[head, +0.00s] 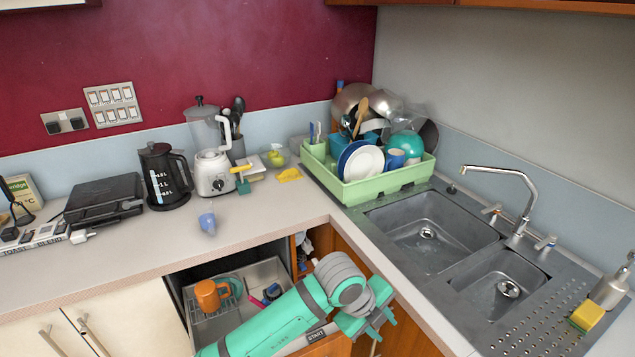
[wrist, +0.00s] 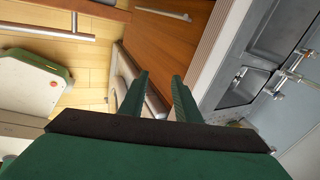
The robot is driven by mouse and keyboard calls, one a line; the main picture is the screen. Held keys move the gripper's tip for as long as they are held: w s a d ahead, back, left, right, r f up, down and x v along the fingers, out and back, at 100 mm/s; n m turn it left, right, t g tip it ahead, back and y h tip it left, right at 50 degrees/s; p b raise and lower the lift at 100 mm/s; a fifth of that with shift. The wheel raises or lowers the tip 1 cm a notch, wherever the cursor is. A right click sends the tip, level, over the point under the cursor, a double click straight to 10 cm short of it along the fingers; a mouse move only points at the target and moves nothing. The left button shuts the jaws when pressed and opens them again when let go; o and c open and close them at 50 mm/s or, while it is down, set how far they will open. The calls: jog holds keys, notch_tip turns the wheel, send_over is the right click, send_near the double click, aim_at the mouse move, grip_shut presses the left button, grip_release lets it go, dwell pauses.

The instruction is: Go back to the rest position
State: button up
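My gripper (head: 377,324) is in the lower middle of the head view, at the end of my green and grey arm. It is in front of the counter corner, beside the open pull-out drawer. In the wrist view my gripper (wrist: 159,80) has its two green fingers apart with a clear gap and nothing between them. Past the fingers are an orange-brown wooden cabinet front (wrist: 170,45) and the floor. My arm hides part of the open drawer (head: 268,272).
The drawer holds an orange mug (head: 208,295) and a teal dish. A green dish rack (head: 385,184) full of dishes stands by the double sink (head: 430,232). A small blue cup (head: 207,223) is on the counter (head: 115,250), near a blender (head: 213,172) and a black kettle (head: 162,178).

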jog(key=w+d+r+n+t+h, duration=0.1)
jog(key=d+r+n+t+h, duration=0.3)
jog(key=d, duration=0.4)
jog(key=d+r+n+t+h, duration=0.1)
jog(key=d+r+n+h, duration=0.3)
jog(key=d+r, duration=0.25)
jog(key=s+a+f+n+t+y, duration=1)
jog(key=s+a+f+n, duration=0.55)
jog(key=n, duration=0.55)
jog(key=s+a+f+y, duration=0.1)
jog(key=s+a, duration=0.6)
jog(key=s, duration=0.3)
jog(key=s+a+f+g+y, duration=0.1)
jog(key=s+a+f+y, duration=0.1)
jog(key=s+a, duration=0.5)
jog(key=s, duration=0.3)
jog(key=shift+f+g, duration=0.15)
jog(key=shift+g, duration=0.15)
